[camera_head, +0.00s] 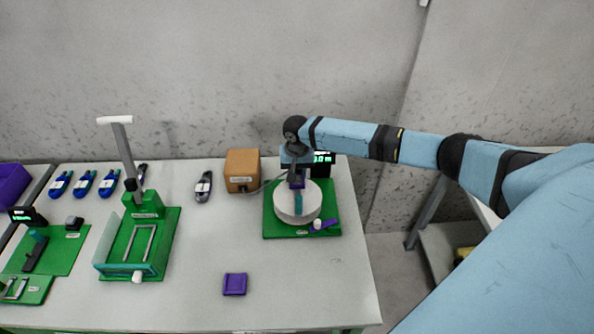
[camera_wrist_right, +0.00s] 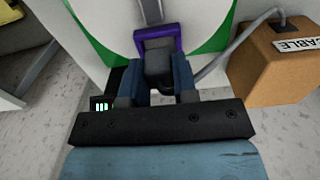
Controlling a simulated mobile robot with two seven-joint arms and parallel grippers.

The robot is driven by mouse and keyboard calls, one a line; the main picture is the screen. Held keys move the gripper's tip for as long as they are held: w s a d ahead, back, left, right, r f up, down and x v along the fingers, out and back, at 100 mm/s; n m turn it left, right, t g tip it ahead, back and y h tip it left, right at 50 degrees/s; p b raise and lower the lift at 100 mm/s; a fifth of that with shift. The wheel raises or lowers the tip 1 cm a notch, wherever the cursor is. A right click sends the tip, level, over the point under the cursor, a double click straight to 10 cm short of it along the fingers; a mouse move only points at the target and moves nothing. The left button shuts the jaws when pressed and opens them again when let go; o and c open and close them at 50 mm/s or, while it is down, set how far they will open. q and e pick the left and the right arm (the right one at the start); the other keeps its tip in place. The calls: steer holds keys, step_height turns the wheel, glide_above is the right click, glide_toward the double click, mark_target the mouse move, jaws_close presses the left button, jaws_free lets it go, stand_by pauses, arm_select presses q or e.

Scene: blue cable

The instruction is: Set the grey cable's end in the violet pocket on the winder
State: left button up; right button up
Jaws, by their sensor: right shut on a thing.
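The winder's white drum (camera_head: 312,203) stands on a green base (camera_head: 273,229). The violet pocket (camera_head: 297,184) is at the drum's back edge, and the right wrist view shows it as a violet U-shaped frame (camera_wrist_right: 160,33). My right gripper (camera_wrist_right: 157,80) is shut on the grey cable's dark end block (camera_wrist_right: 158,62), right at the pocket. The block's far end overlaps the pocket's opening; I cannot tell whether it is seated. The grey cable (camera_head: 267,186) runs from a brown box (camera_head: 242,169) to my gripper. My left gripper is not in view.
A violet lever (camera_head: 326,225) with a white knob is at the winder's front right. A black display (camera_head: 321,170) stands behind the drum. A green press (camera_head: 146,205), blue tools (camera_head: 84,182) and a violet tray (camera_head: 235,284) are elsewhere. The front right of the table is clear.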

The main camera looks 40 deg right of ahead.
steer(key=shift+f, duration=0.9)
stand_by(0.4)
steer(key=o, duration=1)
